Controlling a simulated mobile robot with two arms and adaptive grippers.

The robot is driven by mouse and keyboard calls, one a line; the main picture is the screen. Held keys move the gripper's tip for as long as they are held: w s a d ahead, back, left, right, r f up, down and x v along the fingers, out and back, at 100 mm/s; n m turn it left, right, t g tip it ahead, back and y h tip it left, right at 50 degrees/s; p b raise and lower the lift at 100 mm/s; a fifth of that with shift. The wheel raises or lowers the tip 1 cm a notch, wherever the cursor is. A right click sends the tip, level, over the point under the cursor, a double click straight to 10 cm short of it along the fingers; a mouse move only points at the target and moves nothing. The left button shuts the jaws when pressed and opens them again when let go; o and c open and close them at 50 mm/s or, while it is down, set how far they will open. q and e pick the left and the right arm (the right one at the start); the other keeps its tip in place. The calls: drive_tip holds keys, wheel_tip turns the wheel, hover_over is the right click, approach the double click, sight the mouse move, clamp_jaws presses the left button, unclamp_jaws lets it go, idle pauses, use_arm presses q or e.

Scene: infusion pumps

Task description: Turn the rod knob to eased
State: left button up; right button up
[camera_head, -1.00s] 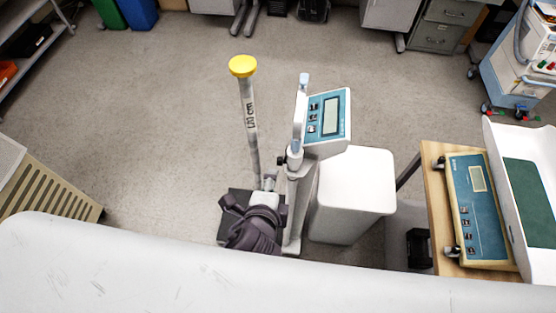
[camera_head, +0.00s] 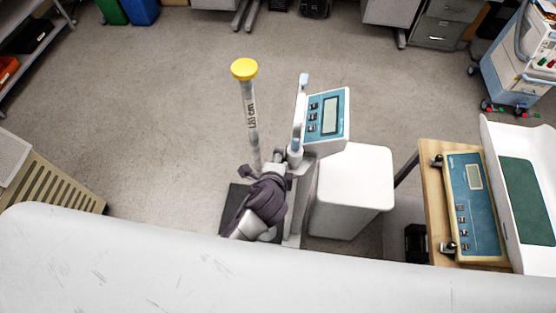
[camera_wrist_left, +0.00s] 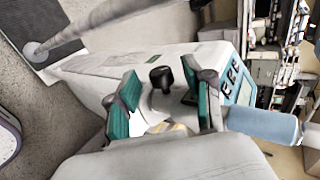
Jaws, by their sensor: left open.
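The rod knob is a small black knob (camera_wrist_left: 161,78) on a pale housing in the left wrist view. It lies between the two green-padded fingertips of my left gripper (camera_wrist_left: 165,92), which are apart. I cannot tell whether either pad touches it. In the head view my left gripper (camera_head: 268,172) is low beside the column of the device, and the knob is hidden there. A grey rod with a yellow cap (camera_head: 244,69) stands just left of the column, with lettering on its side. My right gripper is not in view.
A teal display panel (camera_head: 326,116) tops the column, with a white box (camera_head: 354,180) to its right. A wooden table (camera_head: 432,190) carries a blue-faced scale (camera_head: 474,214). A white surface (camera_head: 200,265) crosses the foreground. The floor (camera_head: 160,110) at left is clear.

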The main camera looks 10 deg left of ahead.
use_arm(q)
clamp_jaws()
drive_tip(key=g, duration=0.3)
drive_tip(key=shift+w+r, duration=0.35)
drive_tip(key=shift+r, duration=0.05)
drive_tip(key=shift+g, duration=1.3)
unclamp_jaws()
drive_tip(key=v, duration=1.2)
